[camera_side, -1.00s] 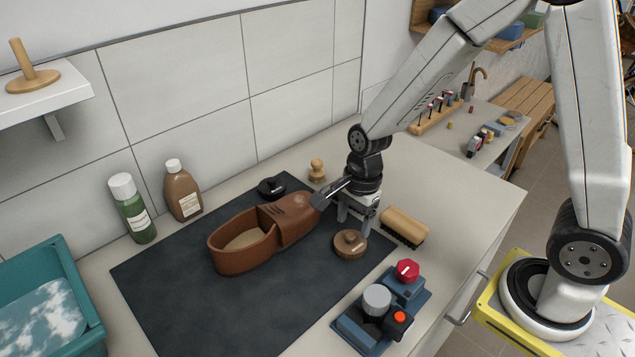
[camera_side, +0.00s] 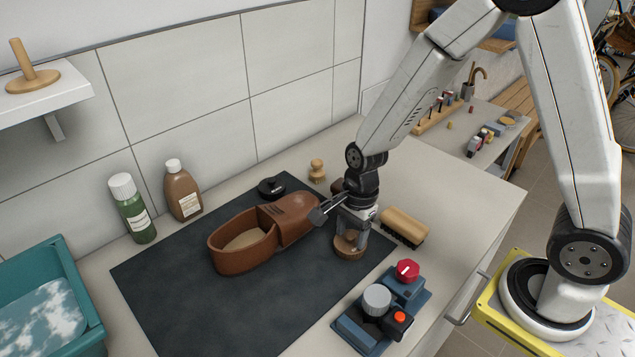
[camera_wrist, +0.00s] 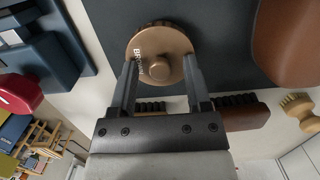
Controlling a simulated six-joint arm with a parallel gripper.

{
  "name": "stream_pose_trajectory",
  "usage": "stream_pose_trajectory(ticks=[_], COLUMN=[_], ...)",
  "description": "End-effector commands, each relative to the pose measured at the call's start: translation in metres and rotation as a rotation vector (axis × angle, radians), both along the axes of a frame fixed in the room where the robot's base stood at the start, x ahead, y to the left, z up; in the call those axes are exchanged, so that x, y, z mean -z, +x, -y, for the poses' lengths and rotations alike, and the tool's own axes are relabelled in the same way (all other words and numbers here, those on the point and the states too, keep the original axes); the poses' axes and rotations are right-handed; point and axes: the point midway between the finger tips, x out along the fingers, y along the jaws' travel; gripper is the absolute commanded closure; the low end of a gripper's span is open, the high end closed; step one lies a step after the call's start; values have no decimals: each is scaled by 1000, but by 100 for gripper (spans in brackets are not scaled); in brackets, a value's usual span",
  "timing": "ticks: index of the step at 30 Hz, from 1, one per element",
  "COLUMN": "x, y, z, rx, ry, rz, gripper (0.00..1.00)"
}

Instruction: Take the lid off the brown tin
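The brown tin (camera_side: 347,253) stands on the right part of the dark mat, with its round lid and central knob on top. In the wrist view the tan lid (camera_wrist: 145,42) carries partly covered lettering, and its knob (camera_wrist: 159,69) shows between the fingers. My gripper (camera_side: 350,238) points down right over the tin. In the wrist view my gripper (camera_wrist: 159,75) is open, one finger on each side of the knob, with a visible gap to it. The fingers partly hide the lid in the side view; whether they touch its top is unclear.
A brown shoe (camera_side: 290,213) lies left of my gripper. A wooden brush (camera_side: 404,226) stands close on the right, a dark brown block (camera_side: 337,186) behind. A blue device with a red knob (camera_side: 408,269) is in front. A black tin (camera_side: 271,188) sits at the mat's back.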

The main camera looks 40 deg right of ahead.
Motion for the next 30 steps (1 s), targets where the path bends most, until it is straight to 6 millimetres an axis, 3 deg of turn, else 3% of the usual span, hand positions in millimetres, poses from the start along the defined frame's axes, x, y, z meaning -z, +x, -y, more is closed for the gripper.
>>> stream_pose_trajectory(ticks=[1, 5, 20, 30], x=[0, 0, -3, -27], y=[0, 0, 0, 0], z=[0, 0, 0, 0], rx=[0, 0, 0, -1], ry=[0, 0, 0, 0], rz=[0, 0, 1, 3], gripper=[57, 99, 100, 100])
